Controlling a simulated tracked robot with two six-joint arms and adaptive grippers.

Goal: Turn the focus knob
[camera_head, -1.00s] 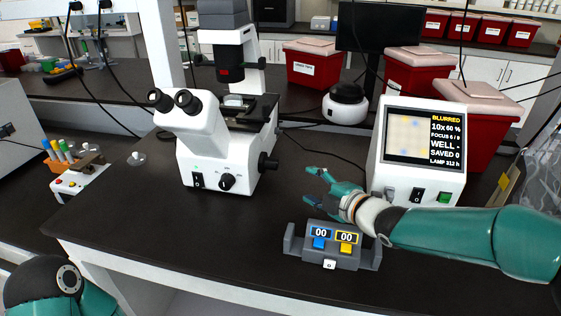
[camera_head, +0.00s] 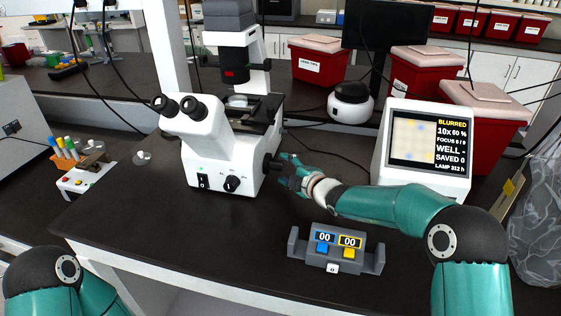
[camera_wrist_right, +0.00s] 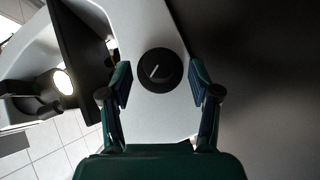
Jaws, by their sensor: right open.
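The white microscope (camera_head: 222,150) stands on the dark bench. Its black focus knob (camera_wrist_right: 161,70) is on the side facing my right gripper, with a white pointer line on its face. Another black knob (camera_head: 232,184) is on the microscope front. The monitor (camera_head: 427,145) reads "BLURRED" and a focus line. My left gripper is out of view.
A grey counter (camera_head: 335,252) with blue and yellow buttons sits in front of my right forearm. A tube rack (camera_head: 66,152) and a button box (camera_head: 85,182) are at the left. Red bins (camera_head: 318,62) stand behind.

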